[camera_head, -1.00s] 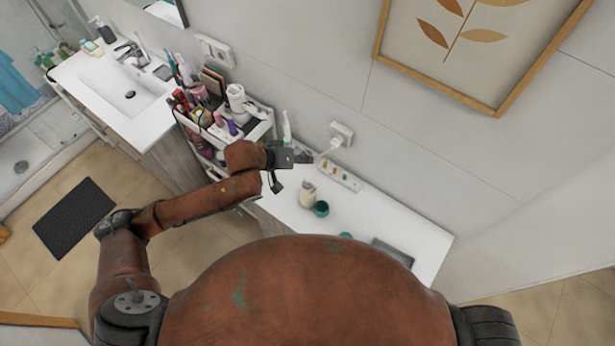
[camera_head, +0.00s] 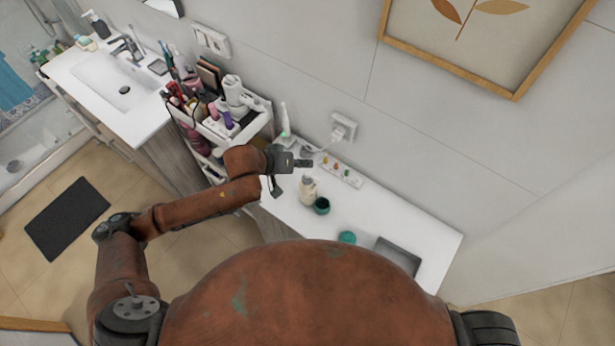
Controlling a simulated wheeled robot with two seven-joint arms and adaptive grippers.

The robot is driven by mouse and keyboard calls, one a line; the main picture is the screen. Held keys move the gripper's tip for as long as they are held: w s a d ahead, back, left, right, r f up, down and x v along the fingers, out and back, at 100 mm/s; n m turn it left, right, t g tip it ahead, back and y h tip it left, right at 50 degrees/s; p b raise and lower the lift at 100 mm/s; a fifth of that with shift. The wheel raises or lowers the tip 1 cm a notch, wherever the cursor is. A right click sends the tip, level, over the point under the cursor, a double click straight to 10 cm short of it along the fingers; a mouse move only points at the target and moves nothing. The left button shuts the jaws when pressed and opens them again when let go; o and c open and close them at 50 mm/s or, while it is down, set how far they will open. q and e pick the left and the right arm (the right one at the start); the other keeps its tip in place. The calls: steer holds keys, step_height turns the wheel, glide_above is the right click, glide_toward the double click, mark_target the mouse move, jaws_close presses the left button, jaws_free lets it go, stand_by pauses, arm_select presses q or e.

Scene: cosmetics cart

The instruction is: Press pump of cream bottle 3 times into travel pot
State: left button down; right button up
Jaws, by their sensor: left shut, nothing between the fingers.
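The cream bottle (camera_head: 308,191), pale with a light top, stands upright on the white counter. The travel pot (camera_head: 321,206), dark green and seen open from above, stands right beside the bottle, on its lower right. A green lid-like disc (camera_head: 347,238) lies further along the counter. My left gripper (camera_head: 306,163) is shut and empty, pointing right. In the picture its fingertips lie just above the bottle's top; I cannot tell the height gap or whether they touch. My right gripper is not in view.
A power strip (camera_head: 343,174) and an electric toothbrush (camera_head: 285,122) stand along the wall behind. A crowded cosmetics cart (camera_head: 262,118) is left of the gripper. A grey tray (camera_head: 398,257) lies at the counter's right end. Counter right of the pot is mostly clear.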

mark_target(312, 177)
arm_select(q)
steer(key=shift+f, duration=0.9)
stand_by(0.8)
steer(key=shift+f, duration=0.4)
